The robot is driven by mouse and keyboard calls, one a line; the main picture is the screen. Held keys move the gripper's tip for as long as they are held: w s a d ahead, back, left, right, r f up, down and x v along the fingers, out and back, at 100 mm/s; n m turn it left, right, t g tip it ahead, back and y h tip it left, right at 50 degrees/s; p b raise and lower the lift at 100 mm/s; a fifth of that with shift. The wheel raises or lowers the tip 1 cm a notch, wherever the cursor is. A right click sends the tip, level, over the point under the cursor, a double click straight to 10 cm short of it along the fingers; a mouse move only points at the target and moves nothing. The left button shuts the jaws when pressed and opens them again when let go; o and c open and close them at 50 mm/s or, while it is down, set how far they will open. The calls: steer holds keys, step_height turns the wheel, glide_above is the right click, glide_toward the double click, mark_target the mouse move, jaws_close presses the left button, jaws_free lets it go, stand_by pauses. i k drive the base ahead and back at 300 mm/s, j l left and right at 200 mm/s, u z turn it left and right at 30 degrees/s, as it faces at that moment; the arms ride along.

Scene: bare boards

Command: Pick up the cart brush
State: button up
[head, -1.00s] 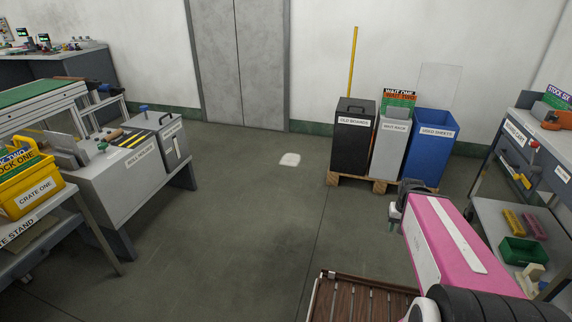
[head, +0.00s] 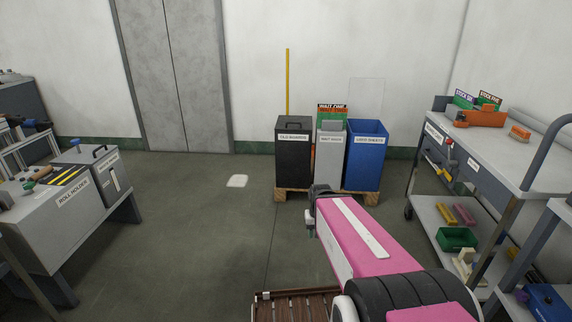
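A cart (head: 492,150) with a pale top stands at the right. On its top lies a small orange block-like item with a paler underside (head: 519,132), which may be the cart brush; it is too small to be sure. A cream upright item (head: 467,262) stands on the lower shelf, and I cannot tell what it is. My gripper (head: 311,230) is at the far end of my pink arm, left of the cart and well apart from it. It is small and turned away, so its fingers do not show clearly. I see nothing held.
An orange bin (head: 481,118) stands on the cart top and a green bin (head: 457,239) on its lower shelf. Black (head: 293,160), grey (head: 329,160) and blue (head: 365,165) bins stand on a pallet ahead. A grey bench (head: 45,225) is at left. Mid-floor is mostly open.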

mark_target(523, 135)
steer(key=z, duration=1.85)
steer(key=i+j+z, duration=0.1)
steer(key=j, duration=0.3)
steer(key=j+z, duration=0.1)
steer(key=j, duration=0.3)
